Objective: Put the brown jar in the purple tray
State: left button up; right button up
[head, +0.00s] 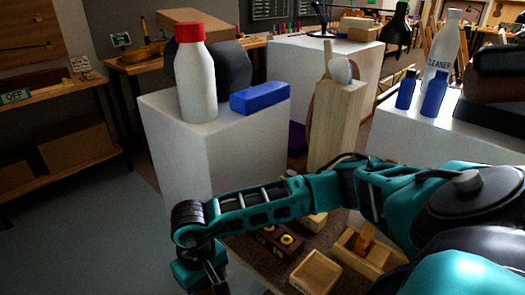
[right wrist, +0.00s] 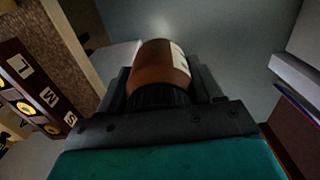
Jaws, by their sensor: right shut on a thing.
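The brown jar (right wrist: 160,62) shows in the right wrist view, with a black ribbed cap and a pale label at its right side. My right gripper (right wrist: 164,82) is shut on it, with one dark finger on each side. In the head view my right gripper (head: 214,281) is at the bottom edge, left of the workbench, and the jar cannot be made out there. A purple surface (head: 297,139) shows partly behind the white pedestal; I cannot tell whether it is the purple tray. My left gripper is not in view.
A white pedestal (head: 205,140) carries a red-capped white bottle (head: 196,80) and a blue block (head: 260,98). A dark lettered holder (head: 272,246) and a small wooden box (head: 315,271) lie on the brown bench. Open floor (head: 90,235) is at the left.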

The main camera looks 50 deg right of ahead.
aim_at(297, 143)
jog(key=i+z, duration=0.1)
jog(key=i, duration=0.5)
jog(key=i+j+z, duration=0.15)
jog(key=i, duration=0.4)
jog(key=i+z, duration=0.35)
jog(key=z, duration=0.15)
jog(key=i+j+z, duration=0.2)
jog(key=i+z, duration=0.3)
jog(key=i+j+z, duration=0.1)
jog(key=i+z, duration=0.15)
jog(key=z, duration=0.25)
jog(key=i+j+z, duration=0.15)
jog(key=z, duration=0.35)
